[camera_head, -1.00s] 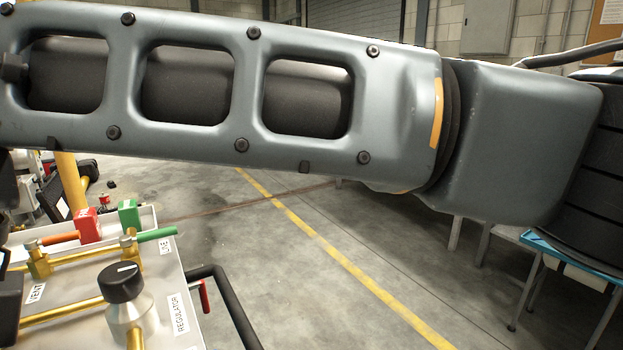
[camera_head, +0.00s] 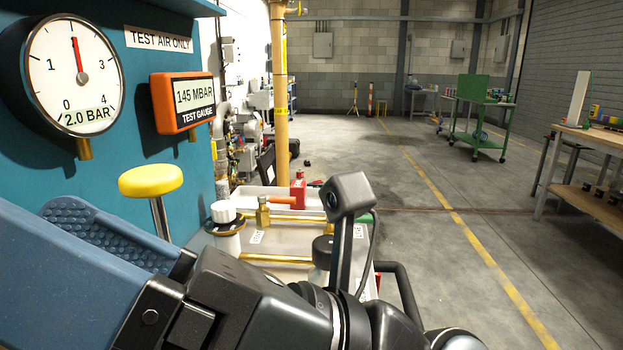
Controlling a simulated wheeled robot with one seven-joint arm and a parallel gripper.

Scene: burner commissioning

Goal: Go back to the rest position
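My gripper (camera_head: 45,235) is large and close at the lower left. A blue finger runs out to the left edge, and the bumpy dark blue pad of the other finger shows behind it. The pad face is visible, so the fingers stand apart. Nothing shows between them, though part of the near finger is cut off by the frame. The black wrist and a small camera on a post hide part of the light grey bench panel (camera_head: 295,238). A yellow round knob (camera_head: 150,180) on a metal stem stands just beyond the fingers.
A round dial (camera_head: 75,68) and an orange test gauge (camera_head: 185,102) are on the blue wall panel (camera_head: 130,110). A red block (camera_head: 298,190) and brass pipes are on the bench. A green cart (camera_head: 482,115) and wooden bench (camera_head: 590,140) stand right. The middle floor is clear.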

